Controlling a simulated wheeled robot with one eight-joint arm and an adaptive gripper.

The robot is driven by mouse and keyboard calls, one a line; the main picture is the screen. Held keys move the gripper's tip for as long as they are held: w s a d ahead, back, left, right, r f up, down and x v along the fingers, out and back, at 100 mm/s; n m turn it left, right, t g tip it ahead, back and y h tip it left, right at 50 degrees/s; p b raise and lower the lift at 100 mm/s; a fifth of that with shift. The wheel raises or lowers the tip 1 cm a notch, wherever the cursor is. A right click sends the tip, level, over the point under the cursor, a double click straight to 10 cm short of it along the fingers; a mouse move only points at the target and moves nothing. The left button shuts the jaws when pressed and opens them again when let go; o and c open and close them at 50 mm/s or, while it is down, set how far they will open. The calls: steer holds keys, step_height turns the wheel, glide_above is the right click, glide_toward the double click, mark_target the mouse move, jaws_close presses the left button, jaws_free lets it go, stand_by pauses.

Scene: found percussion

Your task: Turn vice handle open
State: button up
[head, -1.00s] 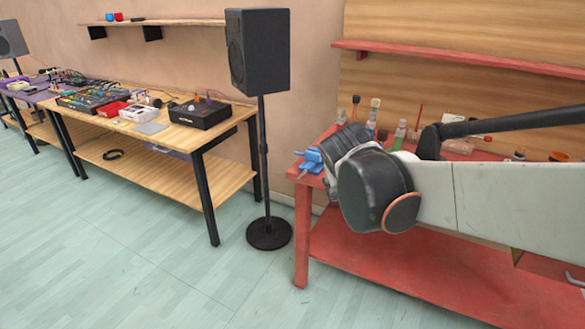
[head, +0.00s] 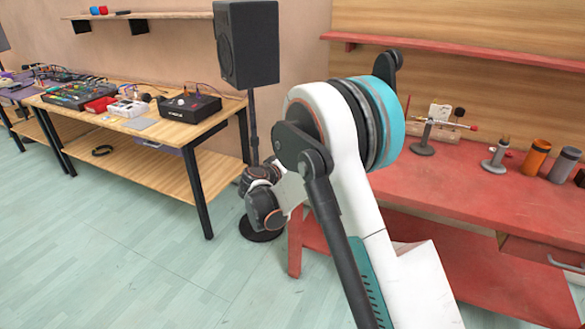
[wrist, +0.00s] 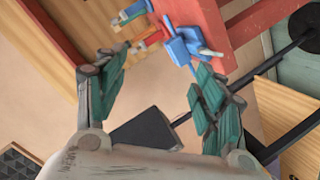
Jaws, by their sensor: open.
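The blue vice (wrist: 183,46) sits at the edge of the red workbench (wrist: 209,16) in the wrist view. The vice lies beyond the fingertips, nearer the right finger in the picture, and no contact shows. In the head view my arm covers the bench corner, so the vice and the fingers are hidden there.
A black speaker (head: 247,45) on a stand is close to my arm. Bottles (wrist: 150,39) stand near the vice. The red bench (head: 440,185) carries metal stands and an orange cup (head: 536,159). A wooden table (head: 75,106) with electronics stands left. Floor at lower left is clear.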

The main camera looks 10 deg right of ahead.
steer(key=w+a+f+n+t+h, duration=0.1)
steer(key=a+f+t, duration=0.15)
steer(key=f, duration=0.35)
steer(key=w+a+f+t, duration=0.1)
steer(key=w+a+f, duration=0.15)
steer(key=f, duration=0.35)
steer(key=shift+g, duration=0.25)
steer(key=b+x, duration=0.1)
steer(key=x, duration=0.3)
steer(key=b+x, duration=0.1)
steer(key=x, duration=0.3)
steer(key=b+x, duration=0.1)
steer(key=x, duration=0.3)
steer(key=shift+w+d+r+b, duration=0.15)
steer(key=shift+r+b, duration=0.1)
steer(key=shift+b, duration=0.05)
jaws_close()
